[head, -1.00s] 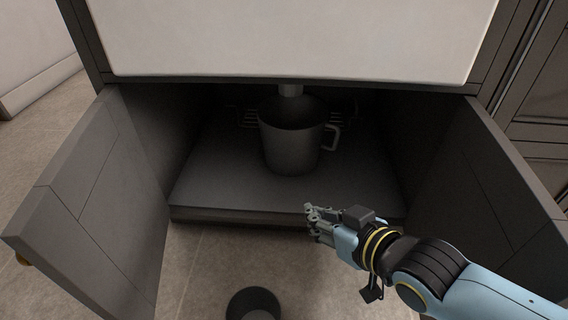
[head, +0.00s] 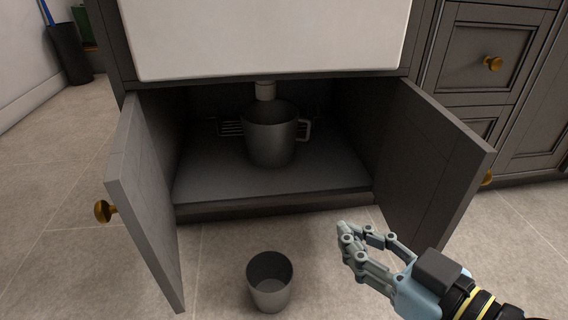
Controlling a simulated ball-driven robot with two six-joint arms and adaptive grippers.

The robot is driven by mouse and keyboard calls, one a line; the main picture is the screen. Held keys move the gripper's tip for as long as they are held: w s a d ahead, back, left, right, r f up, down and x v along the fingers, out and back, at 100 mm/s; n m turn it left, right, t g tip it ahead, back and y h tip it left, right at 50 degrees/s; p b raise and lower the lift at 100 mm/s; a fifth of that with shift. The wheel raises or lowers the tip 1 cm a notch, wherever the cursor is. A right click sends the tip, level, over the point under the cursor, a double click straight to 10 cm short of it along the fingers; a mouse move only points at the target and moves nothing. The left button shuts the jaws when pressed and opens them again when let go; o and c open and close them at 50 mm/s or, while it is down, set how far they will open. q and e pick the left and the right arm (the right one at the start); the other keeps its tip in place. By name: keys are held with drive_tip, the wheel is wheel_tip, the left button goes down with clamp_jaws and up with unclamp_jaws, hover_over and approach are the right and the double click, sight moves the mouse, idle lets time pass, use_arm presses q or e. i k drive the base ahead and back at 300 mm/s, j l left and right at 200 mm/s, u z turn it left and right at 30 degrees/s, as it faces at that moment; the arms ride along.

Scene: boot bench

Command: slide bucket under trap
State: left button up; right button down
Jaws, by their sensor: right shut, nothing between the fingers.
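A grey bucket with a side handle (head: 270,146) stands upright on the cabinet floor under the sink. A pale pipe, the trap (head: 265,91), comes down just above the bucket's mouth. A second, smaller grey cup-like container (head: 270,284) stands upright on the tiles in front of the cabinet. My right gripper (head: 352,247) is shut and empty, outside the cabinet at the right, apart from both containers. My left gripper is not in view.
The left door (head: 147,200) and right door (head: 437,165) stand open on either side. The cabinet floor (head: 215,182) is clear in front of the bucket. Drawers (head: 484,70) stand at the right.

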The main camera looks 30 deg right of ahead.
sight(270, 127)
drive_tip(key=i+j+z, duration=0.15)
drive_tip(key=j+z, duration=0.25)
drive_tip(key=j, duration=0.3)
drive_tip(key=j+z, duration=0.45)
drive_tip(key=j, duration=0.2)
drive_tip(key=i+j+z, duration=0.4)
drive_tip(key=j, duration=0.25)
drive_tip(key=i+j+z, duration=0.15)
drive_tip(key=j, duration=0.25)
drive_tip(key=i+j, duration=0.45)
